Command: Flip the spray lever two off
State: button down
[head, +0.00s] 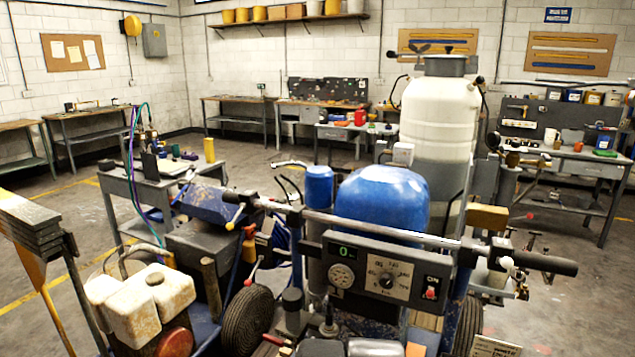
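The line striper stands in front of me, with a grey control panel (372,276) below its handlebar (380,228). The panel has a display, a gauge, a dial and a red switch (431,293) marked ON. A small lever with a red tip (248,281) shows left of the panel. A yellow lever (235,216) is by the left grip. A white knob (507,263) sits below the right grip. I cannot tell which of these is spray lever two, or its position. My gripper is not in view.
A blue tank (382,198) and a tall white tank (440,112) rise behind the panel. A white stained container (150,300) is at front left. A grey cart (150,185) stands behind it. Workbenches line the walls.

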aim_at(507, 263)
jog(key=k+z, duration=0.1)
jog(key=z, duration=1.2)
